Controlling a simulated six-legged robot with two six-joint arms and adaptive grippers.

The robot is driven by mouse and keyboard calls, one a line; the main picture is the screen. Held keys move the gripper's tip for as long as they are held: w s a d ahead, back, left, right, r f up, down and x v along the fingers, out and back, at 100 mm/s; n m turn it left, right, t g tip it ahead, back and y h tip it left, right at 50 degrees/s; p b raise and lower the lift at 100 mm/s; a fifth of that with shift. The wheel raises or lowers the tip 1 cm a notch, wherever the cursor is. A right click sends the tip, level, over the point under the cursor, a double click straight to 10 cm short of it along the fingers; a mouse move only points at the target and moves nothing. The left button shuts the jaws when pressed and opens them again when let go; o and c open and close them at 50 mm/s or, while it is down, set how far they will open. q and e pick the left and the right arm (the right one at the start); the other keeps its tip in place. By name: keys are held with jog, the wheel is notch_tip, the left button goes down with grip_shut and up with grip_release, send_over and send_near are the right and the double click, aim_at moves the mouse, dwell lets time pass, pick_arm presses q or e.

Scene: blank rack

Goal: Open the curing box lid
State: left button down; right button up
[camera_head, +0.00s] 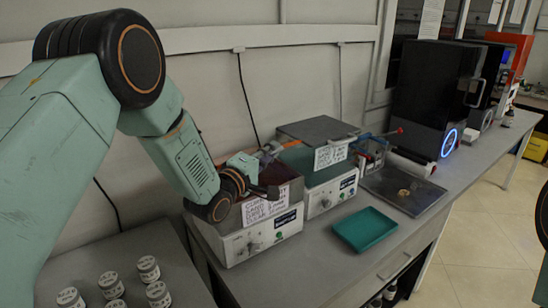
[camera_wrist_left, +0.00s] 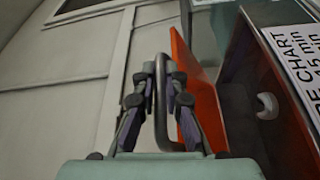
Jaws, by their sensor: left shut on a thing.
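The curing box (camera_head: 262,238) is a pale box on the bench with a dark red top and a white chart label on its front edge. In the left wrist view its orange lid (camera_wrist_left: 194,85) stands tilted, with a dark gap between it and the box body. My left gripper (camera_head: 262,158) is at the back of the box. In the left wrist view the gripper (camera_wrist_left: 160,85) is shut on the lid's metal handle (camera_wrist_left: 186,128). A small white rounded thing (camera_wrist_left: 267,106) shows beside the gap. My right gripper is out of view.
Several labelled jars (camera_head: 148,268) stand at lower left. The wall is close behind.

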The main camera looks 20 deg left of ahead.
pick_arm(q)
jog(key=w+a+r+n+g+p, duration=0.1)
jog(key=w+a+r+n+p, duration=0.2)
jog(key=w+a+r+p, duration=0.7)
jog(key=shift+w+a+r+n+p, duration=0.35)
jog(key=shift+a+r+n+p, duration=0.1)
jog(key=shift+a+r, duration=1.75)
jog(key=shift+d+r, duration=0.15)
jog(key=shift+d, duration=0.05)
jog(key=c, duration=1.7)
grip_release()
jog(key=shift+s, duration=0.15)
jog(key=v, duration=1.2)
jog(key=shift+r, duration=0.35)
